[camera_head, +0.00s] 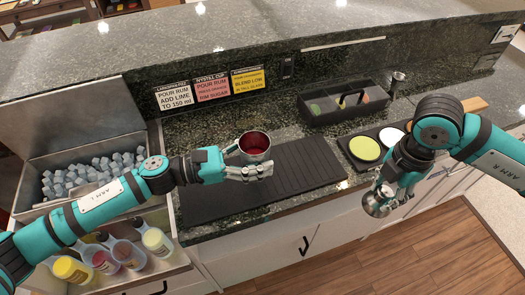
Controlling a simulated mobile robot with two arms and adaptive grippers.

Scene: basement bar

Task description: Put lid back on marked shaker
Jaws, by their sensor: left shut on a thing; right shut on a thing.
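A metal shaker cup (254,143) with a dark red inside stands upright, seen from above, over the left part of the black ribbed mat. My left gripper (262,170) is shut on its near side; the fingers hide part of the cup wall. A small rounded silver piece, seemingly the shaker lid (376,206), is in my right gripper (383,189), in front of the counter's near edge. My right gripper is shut on it, and the fingers partly cover it. The cup and the silver piece are well apart. I cannot make out a mark on the cup.
The black mat (310,165) lies along the counter front. A dark caddy (318,119) and a jigger (398,80) stand behind; a tray with round colored dishes (364,148) is at right. An ice bin (50,160) and several bottles (157,241) are at left.

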